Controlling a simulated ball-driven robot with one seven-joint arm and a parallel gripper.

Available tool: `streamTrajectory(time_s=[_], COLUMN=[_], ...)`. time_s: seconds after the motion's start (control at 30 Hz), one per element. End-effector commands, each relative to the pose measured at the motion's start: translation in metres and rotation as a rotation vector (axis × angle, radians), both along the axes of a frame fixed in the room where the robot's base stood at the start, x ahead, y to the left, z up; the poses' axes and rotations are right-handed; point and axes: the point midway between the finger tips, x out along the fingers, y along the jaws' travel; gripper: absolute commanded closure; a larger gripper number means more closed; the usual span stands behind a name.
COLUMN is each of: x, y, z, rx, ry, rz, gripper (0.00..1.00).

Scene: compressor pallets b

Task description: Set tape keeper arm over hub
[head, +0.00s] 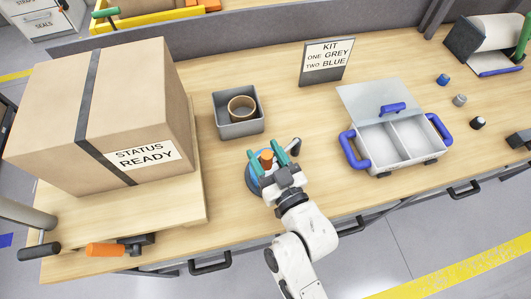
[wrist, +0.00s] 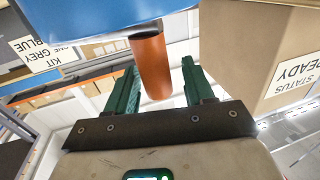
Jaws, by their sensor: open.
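An orange upright cylindrical grip (head: 266,158) stands on a round blue part (head: 253,181) near the table's front edge in the head view. In the wrist view the orange grip (wrist: 152,65) juts from a blue body (wrist: 95,30). My gripper (head: 272,153) is open, its green fingers on either side of the grip. The wrist view shows a gap between my gripper (wrist: 160,72) and the grip on both sides. My gripper and arm hide much of the blue part, and I cannot make out the hub or keeper arm separately. A tan tape roll (head: 241,108) sits in a grey bin (head: 225,131).
A large carton (head: 60,120) on a wooden pallet (head: 190,207) stands at left. A clear-lidded case with blue handles (head: 354,149) is at right. A kit sign (head: 327,61) stands behind. Small blue, grey and black pieces lie far right.

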Motion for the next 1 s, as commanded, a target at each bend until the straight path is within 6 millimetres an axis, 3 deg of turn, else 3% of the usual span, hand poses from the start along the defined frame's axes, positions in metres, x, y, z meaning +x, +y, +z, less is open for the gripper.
streamTrajectory(time_s=[0.23,0.7,1.0], x=[-0.015,-0.089,-0.101], y=[-0.005,-0.034,-0.040], z=[-0.002,-0.003,0.000], rx=[0.002,0.001,0.000], ry=[0.000,0.003,0.000], rz=[0.001,0.002,0.001], gripper=[0.47,0.47,0.47])
